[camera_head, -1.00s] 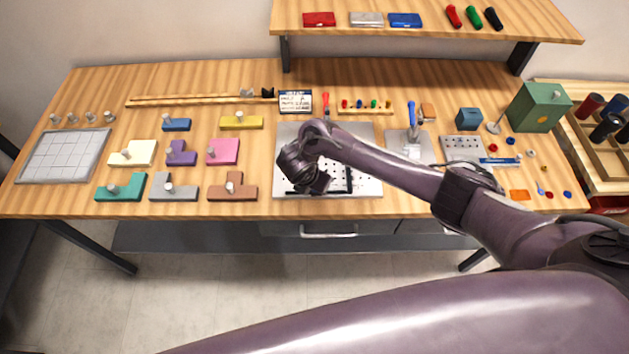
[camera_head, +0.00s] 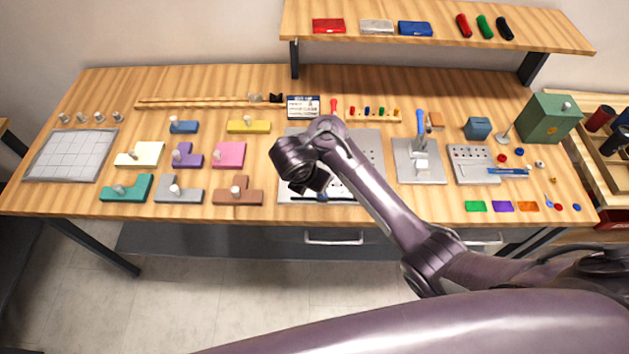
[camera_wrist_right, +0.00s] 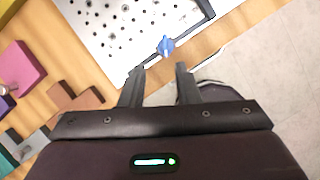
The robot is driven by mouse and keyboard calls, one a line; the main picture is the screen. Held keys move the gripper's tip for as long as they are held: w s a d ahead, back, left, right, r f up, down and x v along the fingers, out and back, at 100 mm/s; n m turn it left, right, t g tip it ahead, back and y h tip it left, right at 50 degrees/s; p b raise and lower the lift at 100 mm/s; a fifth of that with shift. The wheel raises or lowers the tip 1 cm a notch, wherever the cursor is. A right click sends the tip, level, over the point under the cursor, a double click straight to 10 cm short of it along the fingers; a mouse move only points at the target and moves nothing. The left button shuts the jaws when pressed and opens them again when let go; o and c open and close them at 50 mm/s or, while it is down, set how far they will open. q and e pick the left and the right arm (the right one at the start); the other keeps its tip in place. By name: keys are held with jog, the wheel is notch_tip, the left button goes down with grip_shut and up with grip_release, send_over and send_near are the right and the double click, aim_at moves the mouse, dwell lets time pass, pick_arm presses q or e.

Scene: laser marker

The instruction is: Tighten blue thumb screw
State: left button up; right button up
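The blue thumb screw (camera_wrist_right: 166,46) shows in the right wrist view, at the outer side of a black bar (camera_wrist_right: 208,10) along the edge of a perforated metal plate (camera_wrist_right: 112,28). My right gripper (camera_wrist_right: 160,70) is open and empty, its fingertips just short of the screw in the picture; I see no contact. In the head view the right gripper (camera_head: 308,184) is over the front part of the plate (camera_head: 372,150), and my arm hides much of it. The screw is not clear there. My left gripper is in neither view.
Several coloured blocks with knobs, such as a brown one (camera_head: 238,196), lie left of the plate. A toggle clamp on a grey base (camera_head: 420,175) stands to the right. The bench's front edge is close to the gripper.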

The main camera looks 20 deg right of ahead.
jog(key=shift+s+d+r, duration=0.2)
jog(key=shift+s+r, duration=0.05)
jog(key=shift+f, duration=0.1)
dwell(0.5)
